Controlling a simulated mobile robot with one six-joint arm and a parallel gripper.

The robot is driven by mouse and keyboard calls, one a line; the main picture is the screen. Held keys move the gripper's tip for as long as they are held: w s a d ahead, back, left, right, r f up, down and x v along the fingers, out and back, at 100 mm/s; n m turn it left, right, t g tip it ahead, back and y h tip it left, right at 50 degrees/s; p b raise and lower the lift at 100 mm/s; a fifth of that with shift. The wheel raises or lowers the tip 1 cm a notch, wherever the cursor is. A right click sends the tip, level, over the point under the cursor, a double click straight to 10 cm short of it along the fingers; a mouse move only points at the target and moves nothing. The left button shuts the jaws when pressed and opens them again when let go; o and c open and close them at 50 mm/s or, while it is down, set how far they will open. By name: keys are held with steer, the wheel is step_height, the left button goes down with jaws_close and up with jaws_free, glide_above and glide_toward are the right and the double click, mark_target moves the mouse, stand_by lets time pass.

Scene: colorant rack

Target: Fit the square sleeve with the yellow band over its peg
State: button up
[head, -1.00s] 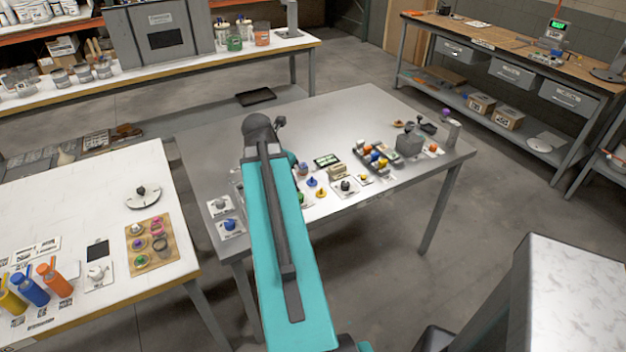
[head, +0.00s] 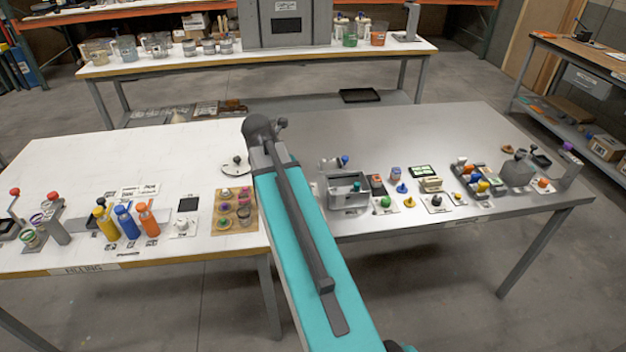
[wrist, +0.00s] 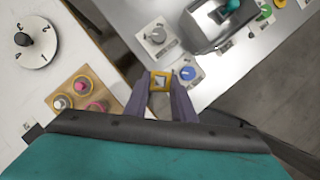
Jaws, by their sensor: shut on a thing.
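My gripper (wrist: 160,90) is shut on the square sleeve with the yellow band (wrist: 159,80) and holds it above the gap between two tables. The sleeve's open square end faces the camera. In the head view my arm hides the gripper and sleeve. A wooden board (head: 223,228) on the white table holds several round pieces, some pink or purple, with coloured rings; it also shows in the wrist view (wrist: 98,78), left of my gripper. I cannot make out which peg belongs to the yellow-banded sleeve.
A white card with a grey knob (wrist: 156,37) and a card with a blue knob (wrist: 187,73) lie on the metal table near my gripper. A grey box (wrist: 222,20) stands beyond. A white dial (wrist: 30,42) and coloured bottles (head: 124,222) stand on the white table (head: 75,165).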

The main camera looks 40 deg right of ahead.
steer(key=w+a+m+g+b, duration=0.1)
steer(key=w+a+m, duration=0.3)
steer(key=a, duration=1.1)
steer(key=w+a+f+m+g+b, duration=0.1)
steer(key=a+m, duration=0.4)
steer(key=a, duration=1)
steer(key=w+g+b, duration=0.1)
steer(key=w, duration=0.1)
steer(key=shift+w+a+g+y, duration=0.15)
steer(key=shift+w+g+y, duration=0.15)
steer(key=shift+w, duration=0.1)
steer(key=shift+a, duration=0.1)
